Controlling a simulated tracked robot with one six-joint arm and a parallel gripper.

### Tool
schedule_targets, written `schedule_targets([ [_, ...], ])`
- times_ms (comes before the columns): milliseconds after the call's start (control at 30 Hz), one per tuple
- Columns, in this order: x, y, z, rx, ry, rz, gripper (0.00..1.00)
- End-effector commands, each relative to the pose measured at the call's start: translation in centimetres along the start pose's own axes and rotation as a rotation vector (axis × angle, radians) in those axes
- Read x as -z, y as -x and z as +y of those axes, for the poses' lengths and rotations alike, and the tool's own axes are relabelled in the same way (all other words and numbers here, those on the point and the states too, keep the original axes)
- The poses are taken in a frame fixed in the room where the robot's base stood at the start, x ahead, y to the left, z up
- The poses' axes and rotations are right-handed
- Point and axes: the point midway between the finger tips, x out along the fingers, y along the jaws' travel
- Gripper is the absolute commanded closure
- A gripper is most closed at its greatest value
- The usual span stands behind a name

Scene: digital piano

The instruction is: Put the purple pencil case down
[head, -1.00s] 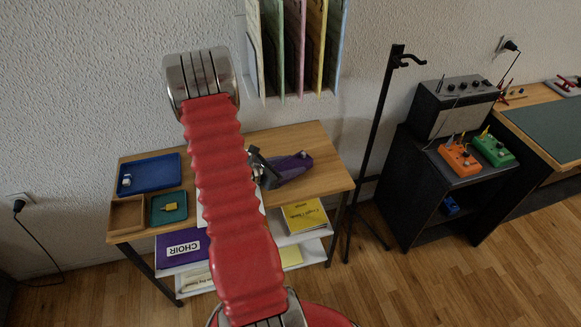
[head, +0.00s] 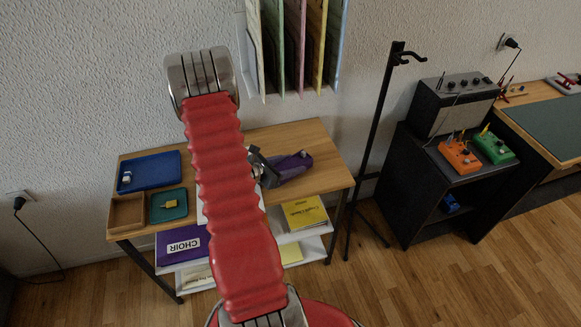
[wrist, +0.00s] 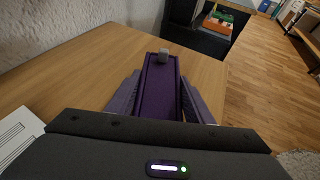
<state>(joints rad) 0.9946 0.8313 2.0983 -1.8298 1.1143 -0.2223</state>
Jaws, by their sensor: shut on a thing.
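The purple pencil case (head: 294,165) is at the right part of the wooden table top (head: 315,140) in the head view. It also shows in the wrist view (wrist: 159,92), lengthwise between the two jaws. My gripper (wrist: 160,98) is shut on it, with one finger along each side. In the head view my gripper (head: 282,172) is partly hidden behind my red arm. The case is low over or on the table top; I cannot tell whether it touches the wood.
A blue tray (head: 158,169), a teal tray (head: 168,206) and a wooden box (head: 127,212) are on the table's left. White paper (wrist: 17,133) lies left of my gripper. A black stand (head: 372,150) is right of the table. Bare wood (wrist: 95,62) lies left of the case.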

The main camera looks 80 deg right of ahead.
Motion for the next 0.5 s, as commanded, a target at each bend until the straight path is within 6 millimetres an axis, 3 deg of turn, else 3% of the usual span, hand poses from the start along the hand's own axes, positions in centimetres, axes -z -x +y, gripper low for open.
schedule_targets([
  [67,0.06,-0.05,0.03,0.000,-0.001,-0.001,0.87],
  [100,0.04,-0.04,0.03,0.000,-0.001,-0.001,0.51],
  [367,0.07,-0.04,0.02,0.000,0.000,-0.001,0.33],
  [500,0.08,-0.04,0.01,0.000,0.000,0.000,0.31],
])
